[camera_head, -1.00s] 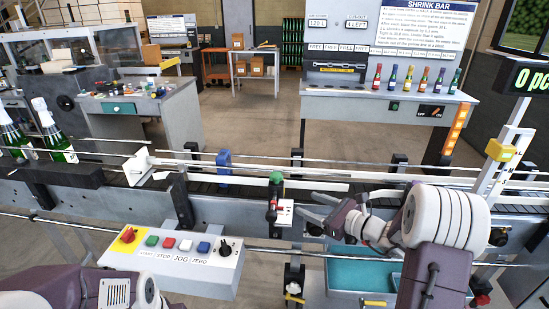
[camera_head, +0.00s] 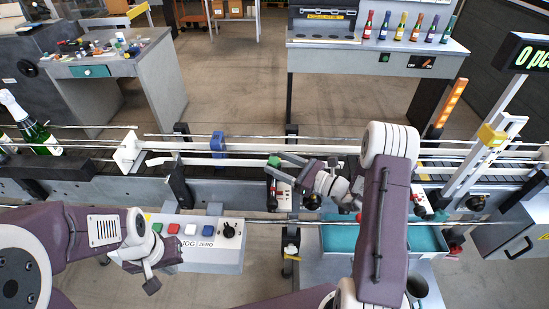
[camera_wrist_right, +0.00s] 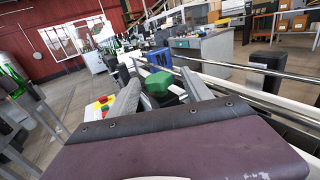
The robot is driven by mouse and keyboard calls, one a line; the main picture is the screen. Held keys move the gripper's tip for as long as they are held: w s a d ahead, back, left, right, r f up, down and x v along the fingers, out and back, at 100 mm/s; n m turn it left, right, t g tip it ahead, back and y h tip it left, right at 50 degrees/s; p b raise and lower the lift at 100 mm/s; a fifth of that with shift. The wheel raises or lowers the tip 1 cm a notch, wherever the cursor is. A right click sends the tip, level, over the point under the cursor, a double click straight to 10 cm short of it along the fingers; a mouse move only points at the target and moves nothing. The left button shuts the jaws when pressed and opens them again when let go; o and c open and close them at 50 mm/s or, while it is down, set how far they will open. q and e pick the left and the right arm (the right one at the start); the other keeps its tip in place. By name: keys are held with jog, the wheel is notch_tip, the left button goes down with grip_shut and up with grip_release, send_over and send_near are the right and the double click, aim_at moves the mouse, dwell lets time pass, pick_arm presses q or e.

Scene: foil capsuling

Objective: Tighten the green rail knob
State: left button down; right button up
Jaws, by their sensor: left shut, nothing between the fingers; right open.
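The green rail knob (camera_head: 274,160) sits on top of the rail bracket at the middle of the conveyor's near side. In the right wrist view the green knob (camera_wrist_right: 158,84) shows between the two grey fingers. My right gripper (camera_head: 279,165) is open with its fingers at the knob, one on either side; I cannot tell whether they touch it. It also shows in the right wrist view (camera_wrist_right: 161,77). My left gripper (camera_head: 151,284) is shut and empty, low over the near side of the button panel.
The button panel (camera_head: 215,255) hangs in front of the conveyor. A blue rail clamp (camera_head: 218,144) and a white block (camera_head: 128,152) stand left of the knob. A green bottle (camera_head: 38,137) stands at far left. A teal tray (camera_head: 340,239) lies below my right arm.

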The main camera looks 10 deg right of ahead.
jog(key=shift+x, duration=0.8)
jog(key=shift+a, duration=0.25)
jog(key=shift+s+d+r, duration=0.15)
jog(key=shift+s+d, duration=0.05)
jog(key=shift+d, duration=0.05)
jog(key=shift+c, duration=0.4)
jog(key=shift+w+a, duration=0.1)
grip_shut()
jog(key=shift+m+t+h, duration=0.4)
jog(key=shift+h, duration=0.1)
jog(key=shift+m+t+h, duration=0.4)
jog(key=shift+h, duration=0.1)
jog(key=shift+o, duration=0.4)
grip_release()
